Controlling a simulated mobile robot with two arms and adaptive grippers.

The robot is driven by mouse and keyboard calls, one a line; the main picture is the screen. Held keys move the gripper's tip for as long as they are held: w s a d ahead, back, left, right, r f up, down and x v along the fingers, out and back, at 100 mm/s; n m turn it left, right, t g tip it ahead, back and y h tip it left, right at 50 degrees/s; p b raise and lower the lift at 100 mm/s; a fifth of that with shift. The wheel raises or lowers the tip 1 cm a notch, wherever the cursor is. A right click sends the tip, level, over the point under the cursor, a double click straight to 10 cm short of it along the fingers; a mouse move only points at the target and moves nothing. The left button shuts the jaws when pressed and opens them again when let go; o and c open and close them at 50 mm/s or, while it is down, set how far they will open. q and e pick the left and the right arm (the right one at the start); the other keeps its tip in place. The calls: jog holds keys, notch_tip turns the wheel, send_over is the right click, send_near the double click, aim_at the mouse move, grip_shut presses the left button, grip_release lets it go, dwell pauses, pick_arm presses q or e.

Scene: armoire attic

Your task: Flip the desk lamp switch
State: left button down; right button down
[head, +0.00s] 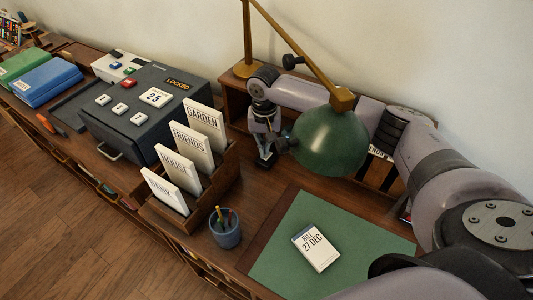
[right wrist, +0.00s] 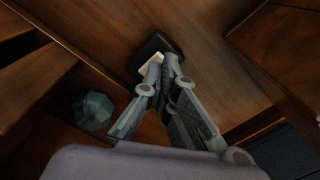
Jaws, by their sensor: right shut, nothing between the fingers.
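The desk lamp has a green shade (head: 330,142) on a jointed brass arm (head: 290,42) and a round brass base (head: 246,69) at the back of the desk. My right gripper (head: 266,158) points down at the desk left of the shade, fingers shut and empty. In the right wrist view its fingertips (right wrist: 167,62) are together at a small dark block with a pale rocker (right wrist: 152,65), which looks like the switch. The fingers partly cover it, and I cannot tell whether they touch it or which way it is tipped. My left gripper is out of view.
A card rack (head: 222,178), a pen cup (head: 225,232) and a dark grey locked box (head: 140,135) stand to the left. A green desk mat (head: 275,262) holds a bill card (head: 317,247). A faceted bluish object (right wrist: 94,111) sits near the gripper.

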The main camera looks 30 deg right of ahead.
jog(key=shift+f, duration=1.25)
dwell(0.8)
jog(key=shift+s, duration=0.1)
notch_tip(320, 180, up, 7)
jog(key=p, duration=0.9)
dwell(0.5)
